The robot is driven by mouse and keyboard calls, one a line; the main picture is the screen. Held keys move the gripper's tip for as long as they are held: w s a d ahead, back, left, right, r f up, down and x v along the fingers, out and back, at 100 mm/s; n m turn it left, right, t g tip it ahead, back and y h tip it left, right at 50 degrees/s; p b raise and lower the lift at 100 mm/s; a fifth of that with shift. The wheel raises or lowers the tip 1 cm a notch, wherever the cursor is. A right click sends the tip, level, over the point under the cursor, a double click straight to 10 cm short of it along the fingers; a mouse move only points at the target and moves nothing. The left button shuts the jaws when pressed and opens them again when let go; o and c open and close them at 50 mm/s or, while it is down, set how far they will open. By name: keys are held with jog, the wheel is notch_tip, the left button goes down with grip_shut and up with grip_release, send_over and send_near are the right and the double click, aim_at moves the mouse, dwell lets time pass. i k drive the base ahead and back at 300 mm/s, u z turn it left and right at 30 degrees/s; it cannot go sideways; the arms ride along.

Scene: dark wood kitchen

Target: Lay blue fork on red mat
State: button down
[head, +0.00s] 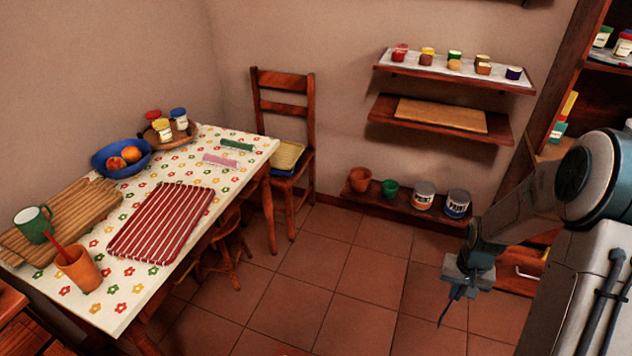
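The red mat (162,222), red with white stripes, lies flat on the flowered tablecloth at the left, with nothing on it. My gripper (457,291) is at the right, over the floor and well away from the table. A thin dark bluish piece, seemingly the blue fork (446,309), slants down and left from between the fingers. It is small and dark, so its tines cannot be made out. No other blue fork shows on the table.
On the table (128,305) around the mat are a cutting board (78,212), green mug (34,224), orange cup (82,270) holding something red, blue fruit bowl (122,158) and folded cloths (220,160). A chair (283,130) stands behind. Open tiled floor (330,275) separates gripper and table.

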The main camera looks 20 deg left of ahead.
aim_at(145, 245)
jog(key=u, duration=0.55)
jog(key=i, duration=0.85)
jog(key=u, duration=0.85)
